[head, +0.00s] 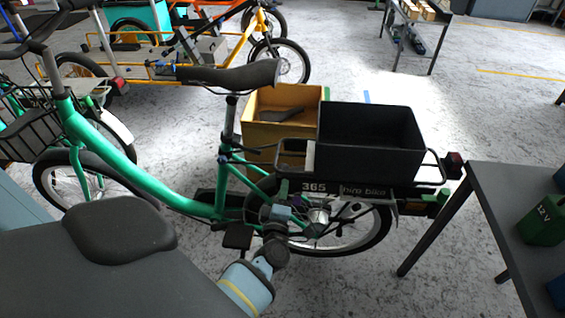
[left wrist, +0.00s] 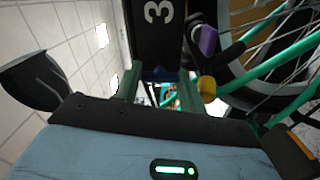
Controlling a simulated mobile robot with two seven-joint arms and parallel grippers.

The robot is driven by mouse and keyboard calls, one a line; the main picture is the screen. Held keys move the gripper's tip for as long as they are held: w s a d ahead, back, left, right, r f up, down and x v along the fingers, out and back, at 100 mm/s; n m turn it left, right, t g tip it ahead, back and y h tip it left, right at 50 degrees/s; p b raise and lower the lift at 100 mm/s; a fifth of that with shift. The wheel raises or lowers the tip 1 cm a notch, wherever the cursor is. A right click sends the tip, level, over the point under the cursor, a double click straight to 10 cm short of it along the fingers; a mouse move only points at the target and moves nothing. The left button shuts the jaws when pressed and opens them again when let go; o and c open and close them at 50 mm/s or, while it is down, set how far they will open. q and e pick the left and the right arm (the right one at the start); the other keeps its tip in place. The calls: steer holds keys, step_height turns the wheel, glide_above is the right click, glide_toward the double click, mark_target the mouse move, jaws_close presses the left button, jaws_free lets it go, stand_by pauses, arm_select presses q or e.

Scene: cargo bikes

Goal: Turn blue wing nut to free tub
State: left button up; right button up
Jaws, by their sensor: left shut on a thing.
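The black tub (head: 370,150) sits upright on the rear rack of the green bike (head: 150,188), above a plate marked "365 hire bike" (head: 350,190). My left gripper (head: 283,202) reaches up under the front end of that rack. In the left wrist view its green fingers (left wrist: 160,84) stand either side of a small dark blue part, which looks like the blue wing nut (left wrist: 158,75), just below the black plate with the "3" (left wrist: 160,25). The gripper is shut on it; the nut's wings are mostly hidden. My right gripper is not in view.
A yellow crate (head: 265,105) stands behind the tub. The rear wheel (head: 365,235) and its spokes are close to my left gripper. A purple knob (left wrist: 207,40) and a yellow one (left wrist: 207,86) are beside the fingers. A dark table (head: 500,200) stands right.

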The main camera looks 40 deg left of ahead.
arm_select(q)
steer(key=shift+n, duration=0.3)
stand_by(0.4)
steer(key=o, duration=0.9)
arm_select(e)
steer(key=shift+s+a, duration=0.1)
